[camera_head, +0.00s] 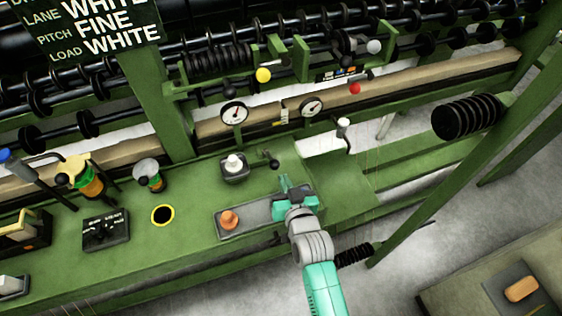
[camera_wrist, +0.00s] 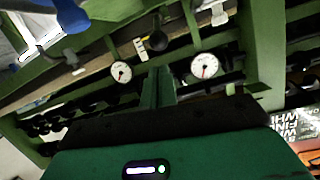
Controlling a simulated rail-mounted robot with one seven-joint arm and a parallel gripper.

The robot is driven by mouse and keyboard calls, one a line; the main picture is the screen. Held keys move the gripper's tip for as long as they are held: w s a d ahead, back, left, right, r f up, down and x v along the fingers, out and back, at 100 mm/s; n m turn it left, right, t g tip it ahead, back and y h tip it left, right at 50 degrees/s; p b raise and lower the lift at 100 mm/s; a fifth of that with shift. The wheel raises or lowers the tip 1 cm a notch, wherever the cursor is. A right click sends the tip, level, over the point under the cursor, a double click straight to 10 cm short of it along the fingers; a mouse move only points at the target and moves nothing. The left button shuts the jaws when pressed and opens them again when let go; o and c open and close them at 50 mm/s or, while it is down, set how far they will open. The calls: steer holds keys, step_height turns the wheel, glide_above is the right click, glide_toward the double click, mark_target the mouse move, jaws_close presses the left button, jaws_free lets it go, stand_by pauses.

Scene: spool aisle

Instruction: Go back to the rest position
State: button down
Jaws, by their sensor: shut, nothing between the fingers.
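My gripper (camera_head: 285,184) is teal and sits above the right part of the green machine bench (camera_head: 190,262), over the right end of a grey tray (camera_head: 258,217). Its fingers are together with nothing between them. The fingers also show in the wrist view (camera_wrist: 158,88), pointing toward the machine's gauges. My arm reaches up from the bottom of the head view and hides part of the tray's right end. No marker of a rest position shows.
An orange knob (camera_head: 229,219) stands on the tray, left of my gripper. A white-topped box (camera_head: 235,167) and two dial gauges (camera_head: 234,113) (camera_head: 312,106) lie behind. A lever with a white grip (camera_head: 343,126) rises behind right. Open floor shows at right.

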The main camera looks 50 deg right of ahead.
steer(key=shift+p+v, duration=0.3)
steer(key=shift+v, duration=0.8)
